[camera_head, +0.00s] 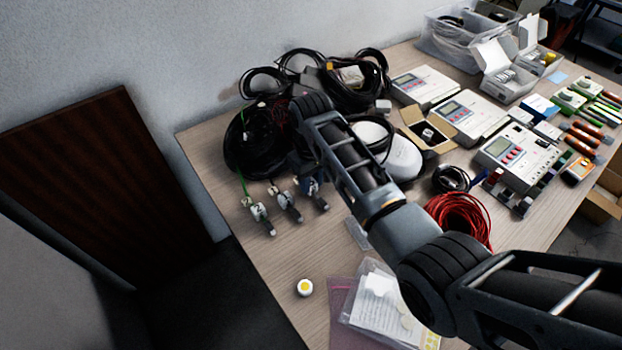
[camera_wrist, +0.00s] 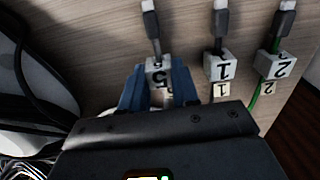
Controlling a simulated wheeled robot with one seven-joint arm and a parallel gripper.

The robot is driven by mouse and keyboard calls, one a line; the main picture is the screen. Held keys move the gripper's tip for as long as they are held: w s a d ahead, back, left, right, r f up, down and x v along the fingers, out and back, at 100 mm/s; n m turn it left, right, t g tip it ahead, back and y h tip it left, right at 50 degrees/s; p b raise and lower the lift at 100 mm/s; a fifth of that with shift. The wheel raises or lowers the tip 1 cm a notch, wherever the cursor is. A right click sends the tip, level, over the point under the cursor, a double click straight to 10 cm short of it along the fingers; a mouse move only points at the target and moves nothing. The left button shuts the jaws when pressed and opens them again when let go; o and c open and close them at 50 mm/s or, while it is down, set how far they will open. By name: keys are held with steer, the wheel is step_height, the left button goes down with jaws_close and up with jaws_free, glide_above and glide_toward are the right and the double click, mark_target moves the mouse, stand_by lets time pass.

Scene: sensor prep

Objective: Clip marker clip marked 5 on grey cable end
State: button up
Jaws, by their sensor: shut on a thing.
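The marker clip marked 5 (camera_wrist: 159,73) is a white block between my gripper's blue fingers (camera_wrist: 158,88) in the wrist view. My gripper is shut on it. The grey cable end (camera_wrist: 152,28), with its pale plug, comes straight out from the clip's far side. The clip appears to sit around this cable just behind the plug's boot; the fingers hide its sides and the cable behind. In the head view my gripper (camera_head: 311,186) is low over the table at the rightmost of three cable ends, where the clip is mostly hidden.
Cable ends with clips marked 1 (camera_wrist: 221,68) and 2 (camera_wrist: 275,66) lie close beside my gripper. Coiled black cables (camera_head: 250,140) and a white rounded device (camera_head: 400,157) are near my arm. The table's front left (camera_head: 280,265) is mostly clear.

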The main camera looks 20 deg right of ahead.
steer(key=shift+f, duration=0.45)
stand_by(0.3)
steer(key=o, duration=1.1)
steer(key=shift+c, duration=0.2)
steer(key=shift+r, duration=0.15)
step_height(320, 180, up, 4)
steer(key=p, duration=0.4)
steer(key=shift+r, duration=0.9)
steer(key=shift+a, duration=0.1)
